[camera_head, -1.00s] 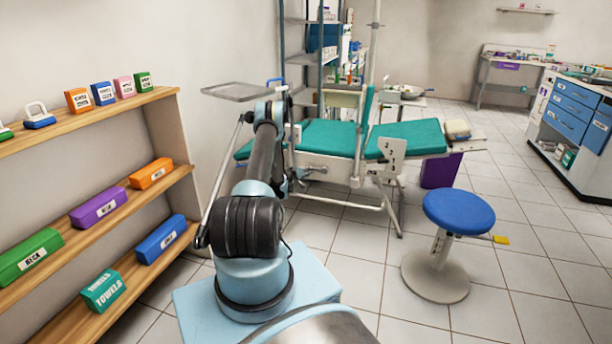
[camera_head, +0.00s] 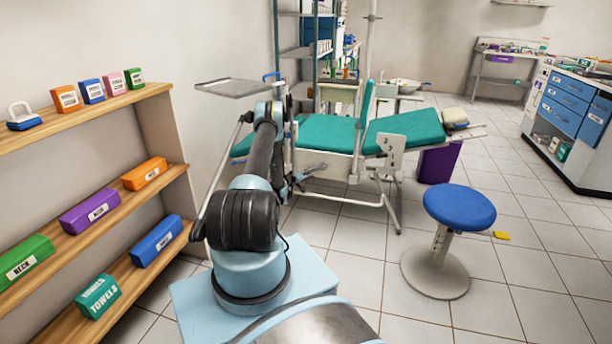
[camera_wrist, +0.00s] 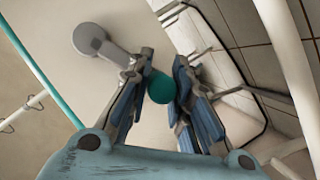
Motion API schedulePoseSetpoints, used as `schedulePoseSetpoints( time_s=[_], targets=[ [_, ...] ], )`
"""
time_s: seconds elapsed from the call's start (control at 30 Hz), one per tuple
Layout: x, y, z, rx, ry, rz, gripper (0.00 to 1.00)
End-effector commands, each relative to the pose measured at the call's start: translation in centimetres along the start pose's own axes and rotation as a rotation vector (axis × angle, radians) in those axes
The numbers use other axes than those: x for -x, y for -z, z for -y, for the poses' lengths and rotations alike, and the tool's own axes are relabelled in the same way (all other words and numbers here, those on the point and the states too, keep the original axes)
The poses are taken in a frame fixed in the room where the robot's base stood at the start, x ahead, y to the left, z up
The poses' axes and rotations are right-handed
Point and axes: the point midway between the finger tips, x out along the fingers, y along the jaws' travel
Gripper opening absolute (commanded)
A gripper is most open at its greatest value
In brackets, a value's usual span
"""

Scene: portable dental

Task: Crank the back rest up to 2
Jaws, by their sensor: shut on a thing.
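The teal dental chair (camera_head: 330,134) stands ahead with its back rest (camera_head: 405,131) on the right, sloping gently upward to a beige headrest (camera_head: 455,119). A white plate (camera_head: 390,144) with small dark marks sits by the back rest hinge; I cannot read its setting. In the wrist view, my gripper (camera_wrist: 163,78) is shut on the round teal crank knob (camera_wrist: 160,88). The grey crank arm and hub (camera_wrist: 92,40) lie up and left of the knob. In the head view my gripper (camera_head: 305,176) is small, beside the chair's near side, and the crank is hard to make out.
A blue stool (camera_head: 459,208) stands right of the chair. A wooden shelf (camera_head: 130,100) with boxes lines the left wall. A metal tray (camera_head: 230,88) hangs above my arm's left. White chair frame tubes (camera_wrist: 290,75) run close to my gripper.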

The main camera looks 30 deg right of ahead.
Motion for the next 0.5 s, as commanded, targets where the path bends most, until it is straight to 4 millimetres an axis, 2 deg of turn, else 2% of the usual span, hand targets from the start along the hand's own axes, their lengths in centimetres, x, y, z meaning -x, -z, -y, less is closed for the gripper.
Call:
schedulePoseSetpoints(
  time_s=[0.5],
  targets=[
    [-0.6,-1.02,-0.41,-0.005,0.001,0.004,0.0]
  ],
)
